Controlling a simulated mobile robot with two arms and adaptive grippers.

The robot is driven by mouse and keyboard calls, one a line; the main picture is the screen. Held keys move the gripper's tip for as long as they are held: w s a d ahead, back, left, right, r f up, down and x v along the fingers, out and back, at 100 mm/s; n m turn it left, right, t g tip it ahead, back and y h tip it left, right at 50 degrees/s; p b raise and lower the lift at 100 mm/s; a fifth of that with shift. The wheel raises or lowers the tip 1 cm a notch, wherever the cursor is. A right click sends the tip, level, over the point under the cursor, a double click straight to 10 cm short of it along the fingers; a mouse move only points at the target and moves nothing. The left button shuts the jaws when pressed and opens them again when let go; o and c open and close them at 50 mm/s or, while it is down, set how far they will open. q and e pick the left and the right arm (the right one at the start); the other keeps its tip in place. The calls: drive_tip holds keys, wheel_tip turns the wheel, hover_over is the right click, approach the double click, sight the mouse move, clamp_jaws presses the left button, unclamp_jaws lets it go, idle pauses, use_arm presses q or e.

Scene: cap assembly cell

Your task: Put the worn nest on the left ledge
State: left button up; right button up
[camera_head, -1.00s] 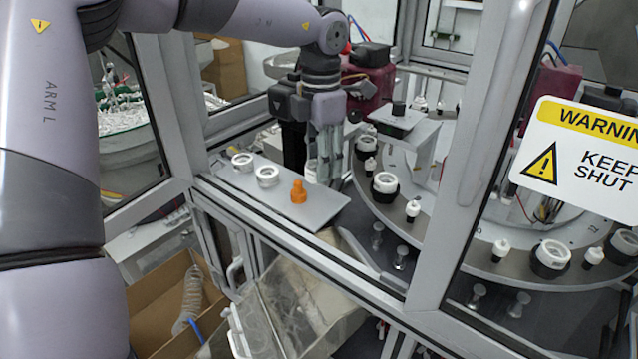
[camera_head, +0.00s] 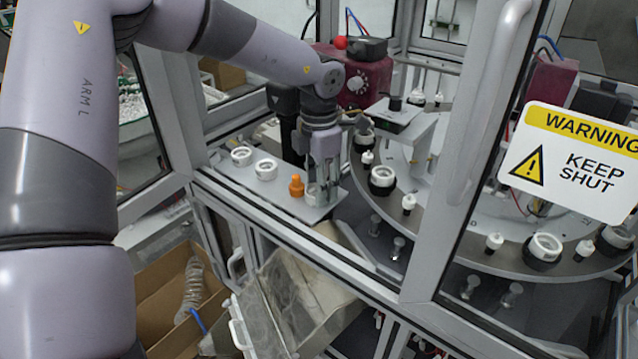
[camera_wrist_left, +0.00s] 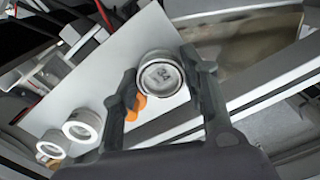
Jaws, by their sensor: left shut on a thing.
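The left ledge (camera_head: 256,187) is a flat grey plate inside the cell, and it also fills much of the left wrist view (camera_wrist_left: 118,62). My left gripper (camera_head: 321,196) is over its right end, pointing down. It is shut on the worn nest (camera_head: 313,196), a pale ring partly hidden by the fingers. In the left wrist view the nest (camera_wrist_left: 160,76) sits between the fingertips, with a dark mark like a number inside. I cannot tell whether it touches the ledge. My right gripper is not in view.
Two white rings (camera_head: 241,156) (camera_head: 266,169) and an orange bottle-shaped part (camera_head: 296,186) stand on the ledge, the orange part close left of the nest. The round turntable (camera_head: 395,205) with black-based nests is on the right. A door frame post (camera_head: 455,160) stands nearer.

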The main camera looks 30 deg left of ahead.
use_arm(q)
drive_tip(key=o, duration=1)
drive_tip(key=shift+o, duration=0.7)
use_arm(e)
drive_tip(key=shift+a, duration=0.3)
use_arm(q)
drive_tip(key=shift+r+p, duration=0.15)
drive_tip(key=shift+p, duration=0.15)
wheel_tip(320, 180, up, 12)
drive_tip(key=b, duration=0.3)
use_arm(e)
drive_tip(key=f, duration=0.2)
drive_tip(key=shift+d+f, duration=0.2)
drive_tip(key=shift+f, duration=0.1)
